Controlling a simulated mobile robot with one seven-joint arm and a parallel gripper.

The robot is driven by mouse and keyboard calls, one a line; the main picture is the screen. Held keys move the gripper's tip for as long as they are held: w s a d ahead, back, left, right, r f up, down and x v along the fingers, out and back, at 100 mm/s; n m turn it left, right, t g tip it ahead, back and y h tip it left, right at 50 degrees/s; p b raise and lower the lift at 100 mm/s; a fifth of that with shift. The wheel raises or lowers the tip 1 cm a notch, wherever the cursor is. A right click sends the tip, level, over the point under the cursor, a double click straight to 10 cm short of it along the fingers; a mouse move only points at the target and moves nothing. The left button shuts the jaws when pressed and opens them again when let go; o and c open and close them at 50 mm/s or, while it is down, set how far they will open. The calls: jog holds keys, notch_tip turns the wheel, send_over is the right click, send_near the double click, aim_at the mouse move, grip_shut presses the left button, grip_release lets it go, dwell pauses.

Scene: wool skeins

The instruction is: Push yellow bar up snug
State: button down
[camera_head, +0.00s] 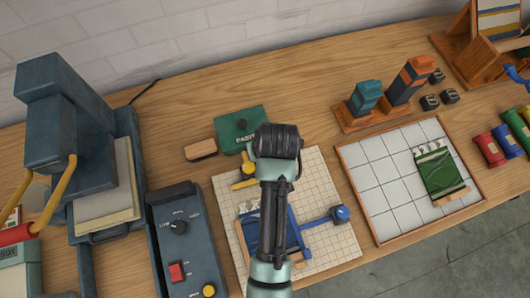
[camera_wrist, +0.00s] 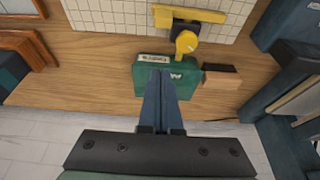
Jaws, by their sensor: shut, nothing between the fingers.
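The yellow bar (camera_head: 243,184) lies on the white gridded board (camera_head: 322,174) near its upper left corner, partly behind my arm. In the wrist view the yellow bar (camera_wrist: 205,15) lies along the board's edge (camera_wrist: 105,27), with a round yellow knob (camera_wrist: 186,41) jutting off toward the green box. My gripper (camera_wrist: 160,73) is shut and empty, its fingertips over the green box (camera_wrist: 142,75), apart from the bar. In the head view my own wrist hides the fingers. A blue bar (camera_head: 318,221) with a blue knob lies lower on the board; my arm hides part of it.
The green box (camera_head: 236,123) stands behind the board, with a wooden block (camera_head: 202,149) to its left. A dark control box (camera_head: 187,245) stands left. A wooden-rimmed tray (camera_head: 381,195) with a green skein (camera_head: 440,172) is right. Bare table lies between board and tray.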

jog(key=x, duration=0.7)
jog(key=shift+f, duration=0.2)
jog(key=s+p, duration=0.2)
jog(key=shift+s+d, duration=0.3)
jog(key=shift+d, duration=0.1)
jog(key=shift+s+d+f, duration=0.15)
jog(key=shift+s+f, duration=0.05)
jog(key=shift+s, duration=0.3)
jog(key=s+p, duration=0.1)
jog(key=s, duration=0.1)
jog(key=s+d+p, duration=0.1)
jog(key=s, duration=0.1)
jog(key=s+d+p, duration=0.1)
jog(key=s+p, duration=0.1)
jog(key=s, duration=0.1)
jog(key=shift+d+r, duration=0.15)
jog(key=shift+s+d, duration=0.1)
jog(key=shift+s, duration=0.15)
jog(key=shift+w, duration=0.1)
